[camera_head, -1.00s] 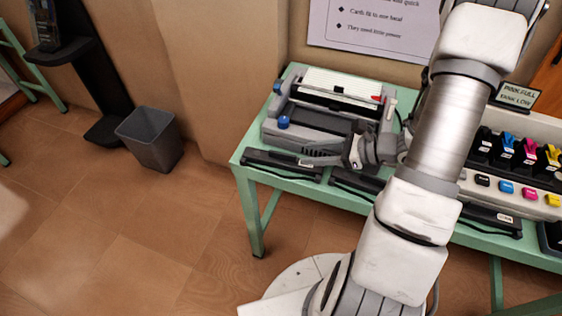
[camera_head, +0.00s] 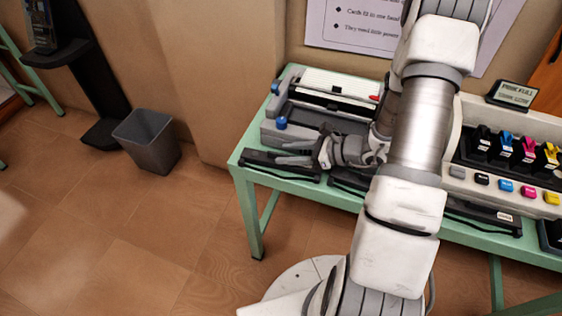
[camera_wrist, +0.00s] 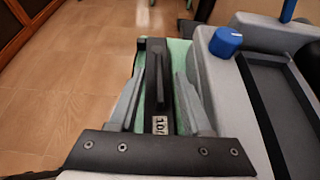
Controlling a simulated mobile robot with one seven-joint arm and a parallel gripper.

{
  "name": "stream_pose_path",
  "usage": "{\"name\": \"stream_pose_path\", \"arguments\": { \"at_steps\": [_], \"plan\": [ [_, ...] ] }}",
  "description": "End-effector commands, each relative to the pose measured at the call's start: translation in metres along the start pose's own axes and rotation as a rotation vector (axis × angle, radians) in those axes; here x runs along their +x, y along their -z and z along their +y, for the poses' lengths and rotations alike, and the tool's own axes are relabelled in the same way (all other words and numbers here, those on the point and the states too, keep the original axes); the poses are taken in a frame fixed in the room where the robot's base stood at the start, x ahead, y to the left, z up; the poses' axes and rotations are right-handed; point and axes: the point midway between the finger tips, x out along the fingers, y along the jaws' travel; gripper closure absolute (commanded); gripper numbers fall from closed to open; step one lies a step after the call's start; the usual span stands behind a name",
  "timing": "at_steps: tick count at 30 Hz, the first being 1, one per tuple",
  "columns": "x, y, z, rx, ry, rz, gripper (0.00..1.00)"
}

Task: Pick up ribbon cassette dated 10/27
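A long black ribbon cassette (camera_head: 272,162) lies at the left front edge of the green table. In the wrist view the cassette (camera_wrist: 154,75) runs between the fingers. Its white label starts with "10"; the rest of the date is hidden or too small to read. My gripper (camera_head: 284,153) is over this cassette in the head view. In the wrist view my gripper (camera_wrist: 160,78) is open, one grey finger on each side of the cassette, with gaps visible. I cannot tell how far down the fingers reach.
A grey printer (camera_head: 325,105) with a blue knob (camera_head: 281,122) stands right behind the cassette. Another black cassette (camera_head: 347,179) lies to the right, partly behind my arm, and one more (camera_head: 484,214) farther right. An ink tank unit (camera_head: 512,165) stands at the right.

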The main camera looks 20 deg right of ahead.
Motion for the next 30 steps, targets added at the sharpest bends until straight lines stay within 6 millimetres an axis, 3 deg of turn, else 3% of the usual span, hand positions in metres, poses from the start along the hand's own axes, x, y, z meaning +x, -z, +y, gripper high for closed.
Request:
{"name": "stream_pose_path", "arguments": {
  "at_steps": [1,8,23,30],
  "plan": [
    [0.0,0.0,0.0,0.0,0.0,0.0,0.6],
    [0.0,0.0,0.0,0.0,0.0,0.0,1.0],
    [-0.001,-0.002,0.0,-0.001,0.0,0.0,1.0],
    [-0.013,-0.027,0.0,-0.004,0.001,0.0,1.0]
  ]
}}
